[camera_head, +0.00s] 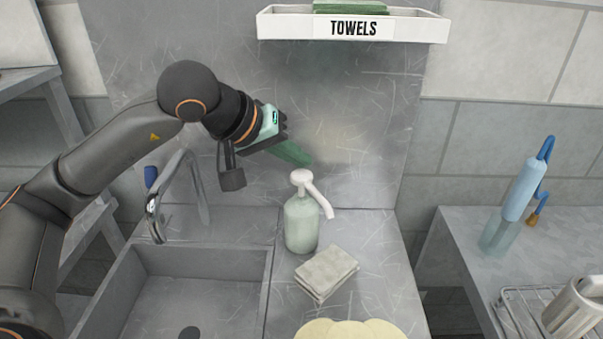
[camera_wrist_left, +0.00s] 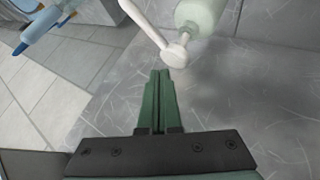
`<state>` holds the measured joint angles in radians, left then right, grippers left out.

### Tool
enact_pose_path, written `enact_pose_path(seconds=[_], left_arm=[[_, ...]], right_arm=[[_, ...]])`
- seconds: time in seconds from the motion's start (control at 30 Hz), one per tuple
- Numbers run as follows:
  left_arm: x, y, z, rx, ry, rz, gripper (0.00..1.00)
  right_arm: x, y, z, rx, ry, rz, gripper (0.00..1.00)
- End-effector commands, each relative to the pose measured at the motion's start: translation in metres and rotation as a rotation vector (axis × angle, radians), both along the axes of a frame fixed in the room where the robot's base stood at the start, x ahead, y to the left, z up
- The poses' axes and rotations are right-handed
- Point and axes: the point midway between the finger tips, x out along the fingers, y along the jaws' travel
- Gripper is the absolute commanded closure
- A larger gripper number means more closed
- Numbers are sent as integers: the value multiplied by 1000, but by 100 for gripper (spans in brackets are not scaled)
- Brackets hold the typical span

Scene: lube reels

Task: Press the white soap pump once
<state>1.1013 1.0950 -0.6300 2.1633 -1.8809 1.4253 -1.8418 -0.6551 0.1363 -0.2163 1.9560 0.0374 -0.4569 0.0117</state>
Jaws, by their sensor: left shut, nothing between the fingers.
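The soap bottle (camera_head: 302,226) is pale green and stands upright on the grey counter to the right of the sink. Its white soap pump (camera_head: 301,177) has a spout that points down to the right. My left gripper (camera_head: 308,162) is shut and empty, with its green fingers just above the pump head, and a small gap seems to show. In the left wrist view, the shut fingertips (camera_wrist_left: 160,74) are close to the white pump head (camera_wrist_left: 177,54), and the bottle (camera_wrist_left: 200,15) is beyond it. Contact cannot be told. My right gripper is not in view.
A sponge stack (camera_head: 327,272) lies in front of the bottle, with a yellowish scalloped thing (camera_head: 350,330) nearer. The sink (camera_head: 180,262) and faucet (camera_head: 153,215) are to the left. A towel shelf (camera_head: 425,27) hangs above. A blue bottle (camera_head: 521,190) stands on the right counter.

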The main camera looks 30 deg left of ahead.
Motion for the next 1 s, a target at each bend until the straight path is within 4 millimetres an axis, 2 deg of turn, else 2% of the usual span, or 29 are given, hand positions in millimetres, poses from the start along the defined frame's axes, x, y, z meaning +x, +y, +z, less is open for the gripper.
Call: enact_pose_path(seconds=[0.4,0.7,1.0], left_arm=[[0,0,0,0,0,0,100],[0,0,-9,0,0,0,100],[0,0,-8,0,0,0,100]], right_arm=[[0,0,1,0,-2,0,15],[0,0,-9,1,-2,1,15],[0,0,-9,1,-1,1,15]])
